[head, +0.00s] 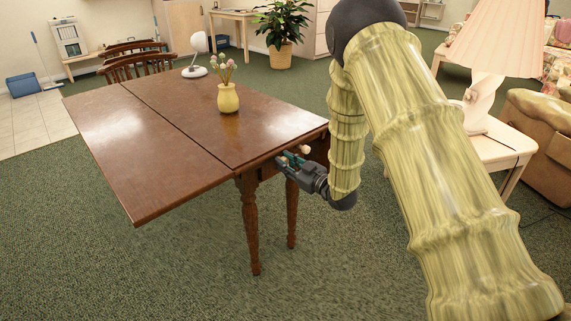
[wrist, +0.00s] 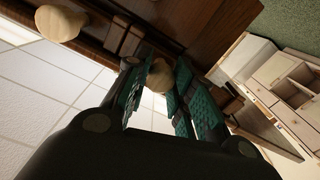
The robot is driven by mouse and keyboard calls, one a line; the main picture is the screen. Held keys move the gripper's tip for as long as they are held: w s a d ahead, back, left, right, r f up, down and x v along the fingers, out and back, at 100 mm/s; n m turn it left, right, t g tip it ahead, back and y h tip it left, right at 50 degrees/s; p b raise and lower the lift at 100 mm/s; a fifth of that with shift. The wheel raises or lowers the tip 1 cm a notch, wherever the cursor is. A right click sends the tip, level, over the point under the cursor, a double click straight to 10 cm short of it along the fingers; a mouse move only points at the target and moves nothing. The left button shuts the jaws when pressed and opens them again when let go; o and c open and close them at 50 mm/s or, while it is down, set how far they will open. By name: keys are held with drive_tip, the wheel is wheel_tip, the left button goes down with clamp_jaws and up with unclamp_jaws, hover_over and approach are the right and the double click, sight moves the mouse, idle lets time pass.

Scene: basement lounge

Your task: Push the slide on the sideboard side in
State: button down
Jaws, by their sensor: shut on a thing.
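A brown wooden drop-leaf table (head: 130,150) stands in the middle of the head view. The slide, a dark wooden drawer, is under its near right end, mostly hidden behind my gripper and arm. My gripper (head: 289,160) is at that end, just below the tabletop edge. In the wrist view my gripper's teal-padded fingers (wrist: 160,95) are closed around a pale round knob (wrist: 159,74). A second pale knob (wrist: 60,22) is at upper left, free of the fingers. How far the slide stands out cannot be told.
A yellow vase with flowers (head: 228,98) and a white lamp (head: 195,62) stand on the table. A turned table leg (head: 252,225) is close below my gripper. A side table (head: 505,145) with a pink-shaded lamp is at right. Carpet in front is clear.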

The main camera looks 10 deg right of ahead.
drive_tip(key=c, duration=1.2)
unclamp_jaws()
drive_tip(key=shift+w+d+r, duration=0.1)
drive_tip(key=shift+w+d, duration=0.1)
drive_tip(key=shift+d, duration=0.2)
drive_tip(key=shift+a, duration=0.1)
drive_tip(key=shift+a, duration=0.1)
drive_tip(key=shift+s, duration=0.15)
drive_tip(key=v, duration=1.2)
